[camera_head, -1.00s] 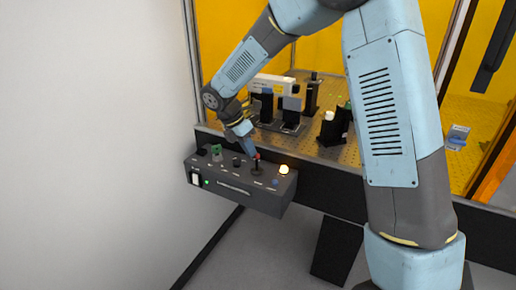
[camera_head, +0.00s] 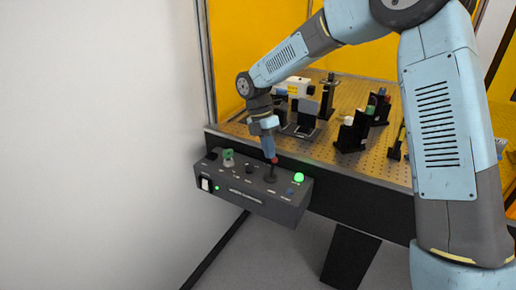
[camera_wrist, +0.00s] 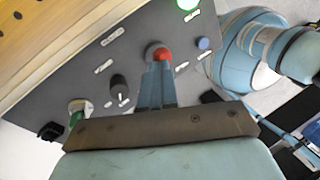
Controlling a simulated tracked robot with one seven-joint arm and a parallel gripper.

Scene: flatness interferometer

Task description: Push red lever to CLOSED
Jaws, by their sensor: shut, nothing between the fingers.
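The lever has a red ball knob (camera_head: 274,160) on a dark stem, standing on the top of a grey control box (camera_head: 250,207). My gripper (camera_head: 268,154) is shut and empty, pointing down with its tips right at the knob. In the wrist view the red knob (camera_wrist: 164,54) shows just beyond and slightly right of my shut fingertips (camera_wrist: 154,56); they look touching or nearly so. The lever's stem is mostly hidden there. The labels beside the lever are too small to read, so its marked position cannot be told. A round lamp (camera_head: 299,178) glows green.
The box also carries a green key-like switch (camera_head: 229,154), a black knob (camera_wrist: 119,83), a blue button (camera_wrist: 203,43) and a white rocker switch (camera_head: 205,184). Behind it, a perforated optical table (camera_head: 360,165) holds several black-mounted optics. A white wall (camera_head: 95,140) stands left.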

